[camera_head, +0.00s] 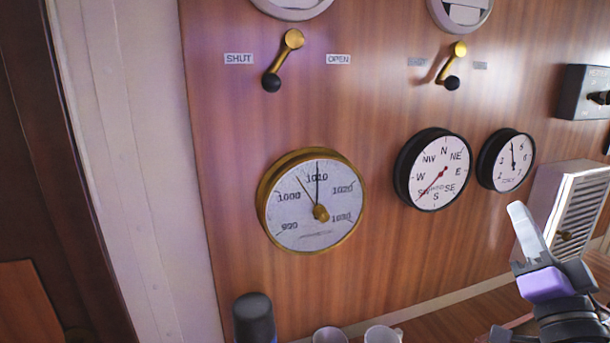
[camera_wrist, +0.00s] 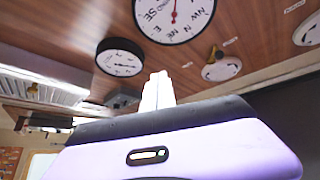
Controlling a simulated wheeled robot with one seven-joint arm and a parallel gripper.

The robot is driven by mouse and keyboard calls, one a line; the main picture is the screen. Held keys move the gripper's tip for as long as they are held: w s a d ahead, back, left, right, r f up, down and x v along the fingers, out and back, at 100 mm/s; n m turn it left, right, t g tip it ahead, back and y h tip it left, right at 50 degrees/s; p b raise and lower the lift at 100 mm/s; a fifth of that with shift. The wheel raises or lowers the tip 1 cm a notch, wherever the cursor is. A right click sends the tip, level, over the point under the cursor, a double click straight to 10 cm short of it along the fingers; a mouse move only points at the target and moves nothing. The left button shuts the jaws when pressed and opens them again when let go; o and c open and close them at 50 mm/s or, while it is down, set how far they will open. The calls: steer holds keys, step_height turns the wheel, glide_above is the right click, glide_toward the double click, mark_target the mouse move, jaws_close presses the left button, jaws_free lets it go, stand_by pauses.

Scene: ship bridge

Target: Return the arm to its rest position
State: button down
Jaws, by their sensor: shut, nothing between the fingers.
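My gripper (camera_head: 522,231) is at the lower right of the head view, in front of the wooden panel and beside a white louvred box. Its pale fingers point up and to the left. In the wrist view my gripper (camera_wrist: 157,90) shows its white fingers together, with nothing between them. The fingers are apart from the panel's dials as far as the views show. The rest of my arm runs off the lower right edge of the head view and is mostly hidden.
The wooden panel (camera_head: 400,275) carries a brass barometer (camera_head: 295,215), a compass-marked dial (camera_head: 425,185), a smaller dial (camera_head: 512,150) and two levers (camera_head: 285,58). The louvred box (camera_head: 578,210) stands close to my gripper. A dark bottle (camera_head: 254,318) and two cups (camera_head: 382,334) stand below.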

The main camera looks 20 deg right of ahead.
steer(key=s+a+f+n+g+y, duration=0.1)
steer(key=s+a+f+n+y, duration=0.1)
steer(key=s+a+f, duration=0.4)
steer(key=s+a+f+n+g+y, duration=0.1)
steer(key=s+a+f+n, duration=0.4)
steer(key=f, duration=0.5)
steer(key=s+a+f+n+g+y, duration=0.1)
steer(key=s+a+f+n+y, duration=0.2)
steer(key=s+a+f, duration=0.5)
steer(key=shift+s+a+f+n, duration=0.2)
steer(key=shift+s+a+n, duration=0.2)
steer(key=shift+s+a, duration=0.25)
steer(key=s+a+f+n+g+y, duration=0.1)
steer(key=s+a+f+g+y, duration=0.2)
steer(key=s, duration=0.6)
step_height(320, 180, down, 2)
steer(key=shift+a+f+n+g, duration=0.15)
steer(key=shift+n+g, duration=0.15)
